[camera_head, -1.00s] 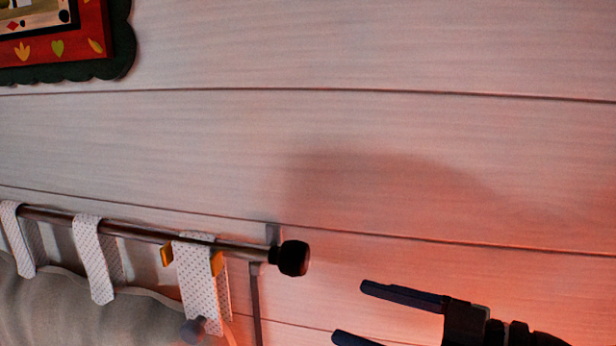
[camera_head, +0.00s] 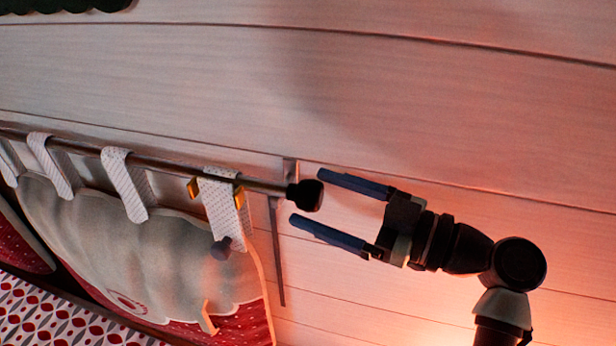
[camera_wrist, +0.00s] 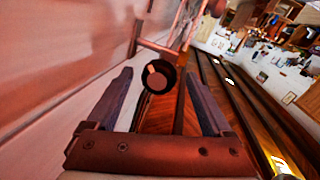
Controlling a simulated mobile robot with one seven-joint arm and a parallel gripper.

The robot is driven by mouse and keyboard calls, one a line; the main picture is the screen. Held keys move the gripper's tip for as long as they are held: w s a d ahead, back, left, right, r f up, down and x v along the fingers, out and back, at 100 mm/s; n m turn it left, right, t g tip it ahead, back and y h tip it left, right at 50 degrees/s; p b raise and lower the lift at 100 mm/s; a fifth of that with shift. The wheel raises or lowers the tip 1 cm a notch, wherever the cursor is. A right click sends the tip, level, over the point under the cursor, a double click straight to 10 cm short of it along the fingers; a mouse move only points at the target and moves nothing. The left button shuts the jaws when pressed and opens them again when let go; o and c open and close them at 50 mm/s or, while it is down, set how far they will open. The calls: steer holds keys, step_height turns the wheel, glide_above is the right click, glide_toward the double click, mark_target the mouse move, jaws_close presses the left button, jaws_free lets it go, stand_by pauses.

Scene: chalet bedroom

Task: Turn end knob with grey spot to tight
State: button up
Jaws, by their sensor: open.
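The black end knob (camera_head: 306,195) sits on the right end of the metal rod (camera_head: 160,166) along the wall. My gripper (camera_head: 305,198) is open, its two dark fingers pointing left, one above and one below the knob's level. In the wrist view the knob (camera_wrist: 159,76) faces me as a dark round cap with a lighter centre and a light reddish mark at its upper left. It lies between the open fingers (camera_wrist: 160,92), nearer the left one, apart from both as far as I can see. I cannot tell for sure that the mark is the grey spot.
A bracket (camera_head: 290,170) holds the rod by the knob. White dotted fabric loops (camera_head: 127,185) hang a grey cushion (camera_head: 150,255) from the rod. The plank wall (camera_head: 450,110) runs close behind. Patterned bedding (camera_head: 50,315) lies at lower left.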

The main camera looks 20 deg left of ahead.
steer(key=shift+p+x, duration=0.35)
steer(key=shift+x, duration=0.95)
jaws_close()
